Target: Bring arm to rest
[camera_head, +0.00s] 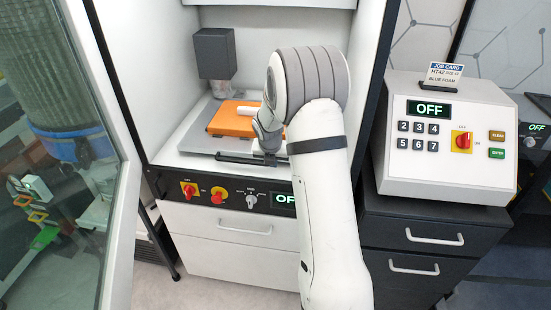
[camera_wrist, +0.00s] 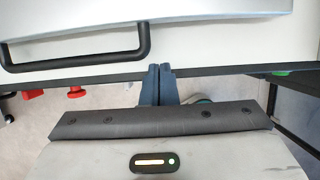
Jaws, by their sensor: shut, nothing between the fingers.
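My arm (camera_head: 325,190) reaches from the lower middle up to the open machine bay in the head view, with its bent joint at the top. In the wrist view my gripper (camera_wrist: 160,72) has its two dark fingers together, with nothing between them. The fingertips overlap the dark front edge of the machine in the picture. A black bar handle (camera_wrist: 80,62) on a light surface lies to their left, apart from them. In the head view the arm covers much of the gripper, so its fingertips are not clear there.
Red knobs (camera_head: 189,190) line the front panel. A control box (camera_head: 450,135) reading OFF stands right. A glass door (camera_head: 60,200) stands open at left.

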